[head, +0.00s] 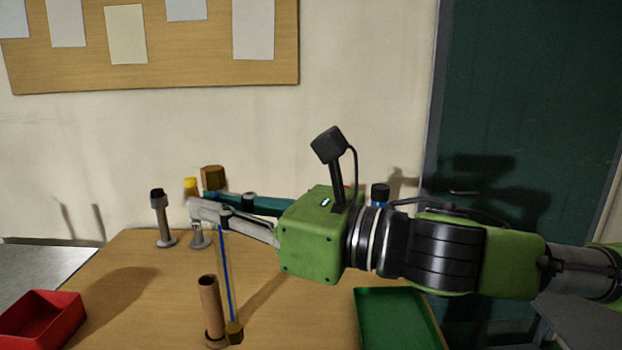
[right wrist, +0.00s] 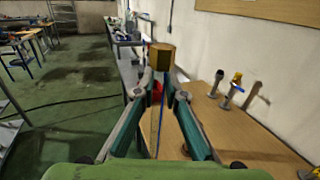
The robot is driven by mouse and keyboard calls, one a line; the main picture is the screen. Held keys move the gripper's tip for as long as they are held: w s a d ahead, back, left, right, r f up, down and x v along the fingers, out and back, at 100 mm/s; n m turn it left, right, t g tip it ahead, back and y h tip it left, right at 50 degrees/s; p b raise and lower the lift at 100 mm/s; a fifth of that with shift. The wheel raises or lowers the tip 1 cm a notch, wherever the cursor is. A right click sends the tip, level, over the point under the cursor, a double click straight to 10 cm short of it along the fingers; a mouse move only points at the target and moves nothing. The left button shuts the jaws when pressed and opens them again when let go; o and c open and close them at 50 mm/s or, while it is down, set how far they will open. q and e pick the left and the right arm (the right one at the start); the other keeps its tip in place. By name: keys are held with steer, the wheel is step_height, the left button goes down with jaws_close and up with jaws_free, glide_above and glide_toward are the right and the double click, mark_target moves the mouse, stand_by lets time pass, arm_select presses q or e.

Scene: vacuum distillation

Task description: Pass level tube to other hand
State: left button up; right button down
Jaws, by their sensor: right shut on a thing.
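The level tube (head: 226,275) is a thin clear tube with a blue line and a brass hexagonal cap at each end. It hangs nearly upright, slightly tilted, above the table. My right gripper (head: 213,212) comes in from the right and is shut on the tube just below its upper cap. In the right wrist view, the tube's upper brass cap (right wrist: 160,57) rises between the fingertips, and the blue line runs down between the fingers. In the head view the lower cap shows beside a brown cylinder; I cannot tell whether they touch. My left gripper is in neither view.
The brown upright cylinder (head: 211,310) stands on the wooden table (head: 135,285). Behind the gripper are a black-capped post (head: 162,220) and a yellow-capped post (head: 191,184). A red bin (head: 65,312) is at left, a green tray (head: 400,318) at right. The left-middle tabletop is clear.

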steer(key=s+a+f+n+g, duration=0.1)
steer(key=s+a+f+g, duration=0.1)
steer(key=s+a+f, duration=0.15)
steer(key=w+d+f+m+t+h, duration=0.2)
steer(key=d+f+m+t, duration=0.15)
steer(key=d+f, duration=0.4)
steer(key=w+d+f+m+t+h, duration=0.25)
steer(key=d+f+t, duration=0.25)
steer(key=d+f, duration=0.25)
steer(key=s+d+f+m+t+h, duration=0.2)
steer(key=s+d+f+h, duration=0.1)
steer(key=s+d+f, duration=0.45)
steer(key=s+d+f+m+t+h, duration=0.1)
steer(key=s+d+f+m+h, duration=0.15)
steer(key=s+d+f, duration=0.45)
steer(key=w+d+f+m+t+h, duration=0.1)
steer(key=w+d+m+h, duration=0.3)
steer(key=h, duration=0.2)
steer(key=shift+w+f+h, duration=0.15)
steer(key=shift+w+h, duration=0.05)
steer(key=shift+h, duration=0.1)
steer(key=shift+t, duration=0.25)
steer(key=shift+w, duration=0.15)
